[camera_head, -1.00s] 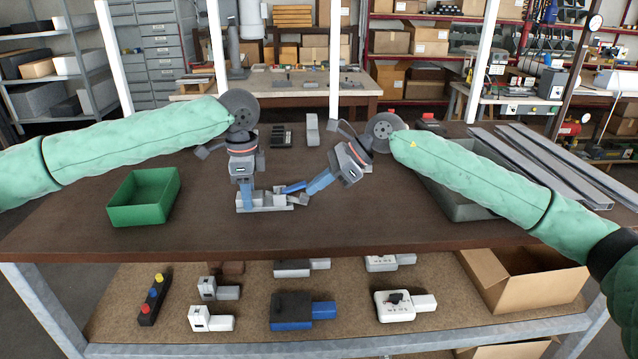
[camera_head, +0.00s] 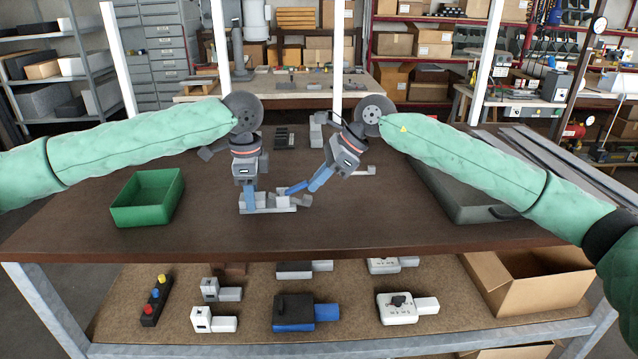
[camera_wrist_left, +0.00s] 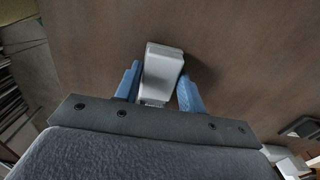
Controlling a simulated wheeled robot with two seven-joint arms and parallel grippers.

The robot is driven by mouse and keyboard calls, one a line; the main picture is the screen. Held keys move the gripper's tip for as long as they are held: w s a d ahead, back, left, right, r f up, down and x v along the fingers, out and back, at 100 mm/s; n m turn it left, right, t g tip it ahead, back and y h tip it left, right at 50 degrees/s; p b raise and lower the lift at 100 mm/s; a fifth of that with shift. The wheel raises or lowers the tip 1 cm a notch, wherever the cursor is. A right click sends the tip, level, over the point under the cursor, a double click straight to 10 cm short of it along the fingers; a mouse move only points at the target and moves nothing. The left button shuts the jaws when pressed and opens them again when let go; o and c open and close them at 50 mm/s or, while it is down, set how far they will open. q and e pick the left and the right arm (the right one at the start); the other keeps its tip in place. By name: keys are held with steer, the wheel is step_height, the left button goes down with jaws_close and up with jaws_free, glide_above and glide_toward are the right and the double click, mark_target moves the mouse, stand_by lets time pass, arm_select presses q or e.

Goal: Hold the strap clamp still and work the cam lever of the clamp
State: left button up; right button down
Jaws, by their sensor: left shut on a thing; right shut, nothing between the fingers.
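The strap clamp (camera_head: 283,204) is a small pale grey device lying on the brown table in front of me. My left gripper (camera_head: 250,205) points down and is shut on its left part. In the left wrist view a pale grey block (camera_wrist_left: 161,75) of it sits between the blue fingers (camera_wrist_left: 159,88). My right gripper (camera_head: 296,189) comes in tilted from the right, shut and empty, its blue fingertips close above the clamp's right part. I cannot tell whether they touch it. The cam lever cannot be made out clearly; the fingertips may hide it.
A green open bin (camera_head: 147,198) stands to the left. A grey tray (camera_head: 455,196) lies under my right forearm, with long metal profiles (camera_head: 565,165) beyond it. Dark and grey small parts (camera_head: 285,138) lie behind the grippers. The table front is clear.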

mark_target(302, 183)
steer(key=a+r+h, duration=0.1)
steer(key=r+h, duration=0.1)
steer(key=h, duration=0.1)
steer(key=shift+s+a+r+t, duration=0.1)
steer(key=shift+a+r+t, duration=0.15)
steer(key=shift+a+t, duration=0.1)
steer(key=shift+s+a+r, duration=0.1)
steer(key=shift+a+r, duration=0.65)
steer(key=shift+a, duration=0.15)
steer(key=shift+a+r+h, duration=0.25)
steer(key=shift+a+h, duration=0.05)
steer(key=shift+a, duration=0.2)
steer(key=shift+d+r, duration=0.1)
steer(key=shift+r, duration=0.7)
step_height(302, 183, up, 10)
steer(key=a, duration=0.1)
steer(key=shift+a, duration=0.25)
